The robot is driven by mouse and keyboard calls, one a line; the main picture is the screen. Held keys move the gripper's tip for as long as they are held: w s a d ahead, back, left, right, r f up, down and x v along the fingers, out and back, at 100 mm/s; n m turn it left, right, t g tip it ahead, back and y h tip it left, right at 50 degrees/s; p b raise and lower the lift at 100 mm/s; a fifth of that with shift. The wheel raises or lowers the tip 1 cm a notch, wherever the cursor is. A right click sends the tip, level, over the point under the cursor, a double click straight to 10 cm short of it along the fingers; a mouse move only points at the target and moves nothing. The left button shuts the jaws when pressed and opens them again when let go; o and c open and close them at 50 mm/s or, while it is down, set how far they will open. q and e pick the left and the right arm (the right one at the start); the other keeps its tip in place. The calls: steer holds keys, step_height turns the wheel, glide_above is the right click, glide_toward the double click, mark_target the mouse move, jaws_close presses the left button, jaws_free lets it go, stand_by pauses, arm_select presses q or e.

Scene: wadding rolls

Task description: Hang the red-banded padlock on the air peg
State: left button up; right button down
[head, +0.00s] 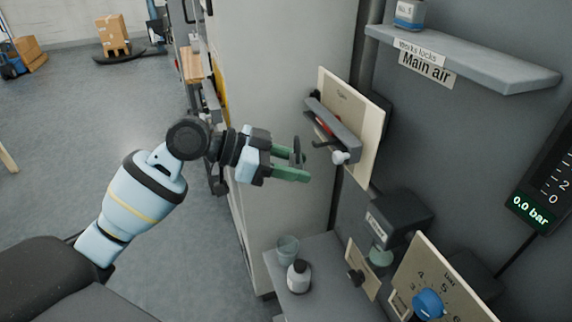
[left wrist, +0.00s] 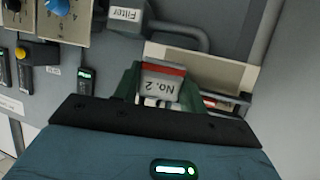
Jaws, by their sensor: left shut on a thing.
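My left gripper (head: 291,163) is shut on a padlock in front of the upper cream panel (head: 368,130). In the left wrist view the padlock (left wrist: 162,83) lies between the green fingers, with a red band and a label reading "No. 2" upside down. In the head view only a dark part of it shows between the fingers. The panel carries a slanted grey bar (head: 336,127) with red behind it, a dark peg-like part (head: 322,143) and a pale round knob (head: 341,157). I cannot tell which is the air peg. The padlock looks apart from these. My right gripper is not in view.
A grey shelf (head: 470,58) with a "Main air" label (head: 427,69) juts out at the upper right, holding a small blue-and-white item (head: 409,13). A gauge reads 0.0 bar (head: 530,212).

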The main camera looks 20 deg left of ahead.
arm_select(q)
steer(key=shift+w+d+f+b, duration=0.1)
steer(key=shift+w+d+f, duration=0.1)
steer(key=shift+w+d, duration=0.5)
steer(key=shift+w+d+f+b, duration=0.1)
steer(key=shift+w+d+f, duration=0.1)
steer(key=shift+w+d, duration=0.45)
steer(key=shift+w+d+f+b, duration=0.1)
steer(key=shift+w+d+f, duration=0.1)
steer(key=shift+w+d, duration=0.5)
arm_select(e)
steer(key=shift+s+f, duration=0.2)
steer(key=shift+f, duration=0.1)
arm_select(q)
steer(key=o, duration=1.2)
steer(key=shift+c, duration=0.2)
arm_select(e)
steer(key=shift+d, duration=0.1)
arm_select(q)
steer(key=shift+f, duration=0.1)
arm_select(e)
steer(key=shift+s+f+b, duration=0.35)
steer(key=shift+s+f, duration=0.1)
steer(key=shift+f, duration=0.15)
arm_select(q)
steer(key=v, duration=0.7)
steer(key=shift+s+a, duration=0.2)
steer(key=shift+a, duration=0.1)
